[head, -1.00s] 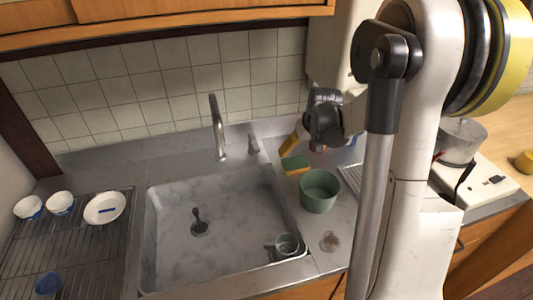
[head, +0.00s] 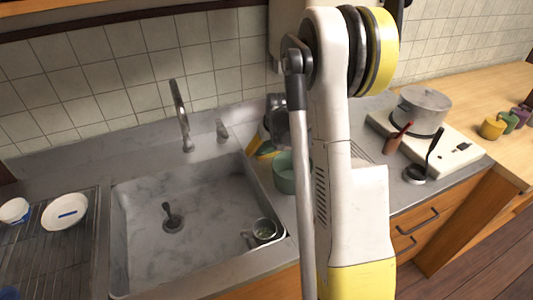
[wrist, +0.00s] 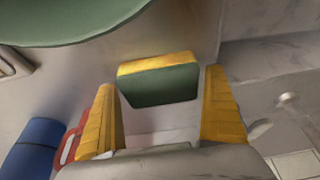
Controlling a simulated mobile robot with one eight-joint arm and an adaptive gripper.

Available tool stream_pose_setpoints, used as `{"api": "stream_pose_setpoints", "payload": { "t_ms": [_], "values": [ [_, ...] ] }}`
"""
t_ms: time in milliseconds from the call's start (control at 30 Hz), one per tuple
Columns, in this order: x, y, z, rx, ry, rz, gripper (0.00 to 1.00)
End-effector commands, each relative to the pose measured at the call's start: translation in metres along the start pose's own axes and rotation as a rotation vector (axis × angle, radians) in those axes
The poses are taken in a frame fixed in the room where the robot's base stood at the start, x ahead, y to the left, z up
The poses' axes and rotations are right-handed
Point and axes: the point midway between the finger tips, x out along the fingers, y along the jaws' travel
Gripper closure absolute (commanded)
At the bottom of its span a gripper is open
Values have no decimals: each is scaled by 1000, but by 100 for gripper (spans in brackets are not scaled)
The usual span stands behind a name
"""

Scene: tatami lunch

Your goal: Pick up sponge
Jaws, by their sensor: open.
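The sponge (wrist: 158,84), a green block with a yellow layer, lies on the counter in the wrist view. My gripper (wrist: 160,92) is open, with its yellow ribbed fingers on either side of the view and the sponge between and just past their tips. There is a gap on both sides, and nothing is held. In the head view, my gripper (head: 265,148) is low over the counter behind the green bowl, largely hidden by my arm. I cannot clearly make out the sponge there.
The green bowl (head: 284,178) stands close by, and its rim (wrist: 75,38) fills the wrist view's upper left. A blue thing (wrist: 32,146) is at lower left. The sink (head: 150,225) with a cup (head: 264,231) is left; a pot (head: 422,108) is right.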

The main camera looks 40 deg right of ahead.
Motion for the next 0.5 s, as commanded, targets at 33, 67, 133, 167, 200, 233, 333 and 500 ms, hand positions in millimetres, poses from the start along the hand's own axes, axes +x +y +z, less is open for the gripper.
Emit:
{"api": "stream_pose_setpoints", "payload": {
  "t_ms": [33,67,133,167,200,233,333,500],
  "values": [
    [-1,0,0,0,0,0,0],
    [-1,0,0,0,0,0,0],
    [-2,0,0,0,0,0,0],
    [-2,0,0,0,0,0,9],
    [-2,0,0,0,0,0,21],
    [-2,0,0,0,0,0,25],
    [-2,0,0,0,0,0,27],
    [-2,0,0,0,0,0,27]
  ]
}}
